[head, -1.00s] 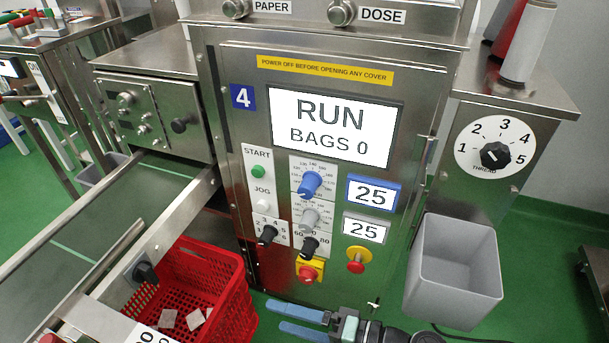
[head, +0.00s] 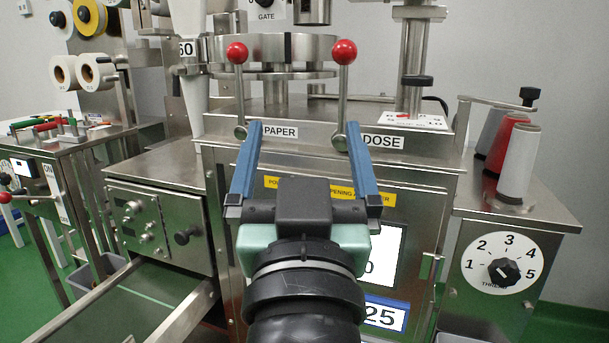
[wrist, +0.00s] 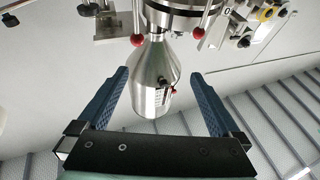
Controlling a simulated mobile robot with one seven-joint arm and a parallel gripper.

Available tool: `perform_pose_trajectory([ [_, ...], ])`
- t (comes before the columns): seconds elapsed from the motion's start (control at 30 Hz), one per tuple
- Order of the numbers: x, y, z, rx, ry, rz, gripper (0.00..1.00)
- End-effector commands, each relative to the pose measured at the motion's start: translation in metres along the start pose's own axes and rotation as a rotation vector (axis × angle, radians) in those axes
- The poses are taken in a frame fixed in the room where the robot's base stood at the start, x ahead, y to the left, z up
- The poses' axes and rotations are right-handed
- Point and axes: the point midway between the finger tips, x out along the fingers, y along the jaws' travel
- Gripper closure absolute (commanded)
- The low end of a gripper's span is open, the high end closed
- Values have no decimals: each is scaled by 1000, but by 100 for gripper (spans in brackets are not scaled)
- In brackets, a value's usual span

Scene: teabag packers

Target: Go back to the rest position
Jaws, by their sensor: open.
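My gripper (head: 305,135) is open and empty, raised in front of the machine in the head view. Its two blue fingers stand wide apart and point up and away, with the PAPER and DOSE labels behind them. The wrist view also shows my gripper (wrist: 160,85) with nothing between its fingers. A shiny metal cone (wrist: 152,70) of the machine shows beyond it; I cannot tell the distance. My gripper and wrist hide much of the machine's front panel (head: 425,195), including most of the screen.
Two red-knobbed levers, PAPER (head: 237,90) and DOSE (head: 343,95), rise just behind the fingers. Thread spools (head: 518,165) stand on the right cabinet above the THREAD dial (head: 503,270). A conveyor (head: 120,305) lies at lower left. Open floor shows at far right.

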Motion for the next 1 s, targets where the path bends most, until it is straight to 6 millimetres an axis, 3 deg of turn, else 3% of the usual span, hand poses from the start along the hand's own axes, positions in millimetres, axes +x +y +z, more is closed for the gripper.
perform_pose_trajectory([
  [0.03, -6, 0, -41, 0, 123, 0, 0],
  [0.17, -38, 1, -136, -1, 428, 1, 0],
  [0.2, -30, 1, -160, -1, 439, 1, 0],
  [1.0, 69, 0, -384, 1, 417, -2, 0],
])
